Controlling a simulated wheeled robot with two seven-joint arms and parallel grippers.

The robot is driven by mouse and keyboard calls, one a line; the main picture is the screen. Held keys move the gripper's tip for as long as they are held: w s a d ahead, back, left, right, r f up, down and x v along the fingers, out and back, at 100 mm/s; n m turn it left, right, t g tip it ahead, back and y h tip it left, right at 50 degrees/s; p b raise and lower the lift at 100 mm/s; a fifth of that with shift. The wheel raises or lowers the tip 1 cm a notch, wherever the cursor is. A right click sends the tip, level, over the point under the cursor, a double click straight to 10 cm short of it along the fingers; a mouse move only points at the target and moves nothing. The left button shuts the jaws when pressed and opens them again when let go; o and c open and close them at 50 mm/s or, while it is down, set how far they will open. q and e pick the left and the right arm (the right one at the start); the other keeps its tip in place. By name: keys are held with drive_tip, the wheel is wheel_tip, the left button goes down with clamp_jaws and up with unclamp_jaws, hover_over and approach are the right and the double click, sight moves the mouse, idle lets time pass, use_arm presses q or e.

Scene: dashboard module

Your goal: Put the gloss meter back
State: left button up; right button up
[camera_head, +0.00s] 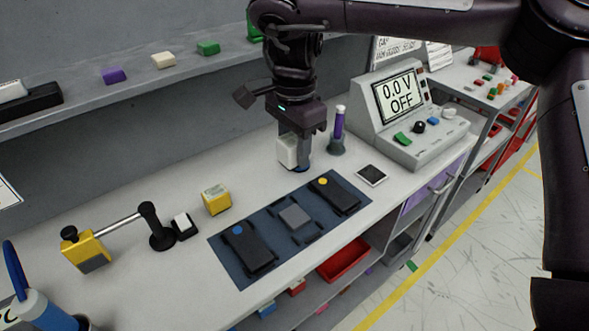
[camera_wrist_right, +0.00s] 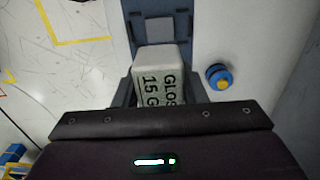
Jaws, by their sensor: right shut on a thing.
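The gloss meter (camera_head: 287,152) is a small pale box, held between the fingers of my right gripper (camera_head: 295,150) behind the far end of the dark blue mat. My left gripper is not in view.
The mat (camera_head: 268,228) carries two dark devices and a grey square block. A yellow block (camera_head: 216,200) stands left of it. A purple-topped item (camera_head: 338,130) and a console (camera_head: 410,110) stand right of the gripper.

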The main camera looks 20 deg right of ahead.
sight(295, 137)
wheel_tip(295, 137, up, 3)
drive_tip(key=shift+r+p, duration=0.15)
drive_tip(key=shift+p, duration=0.15)
drive_tip(key=s+d+f+n, duration=0.3)
drive_tip(key=s+f, duration=0.6)
drive_tip(key=f, duration=0.5)
drive_tip(key=shift+s+d+n, duration=0.15)
drive_tip(key=shift+d+n, duration=0.25)
drive_tip(key=shift+d, duration=0.1)
drive_tip(key=shift+f, duration=0.1)
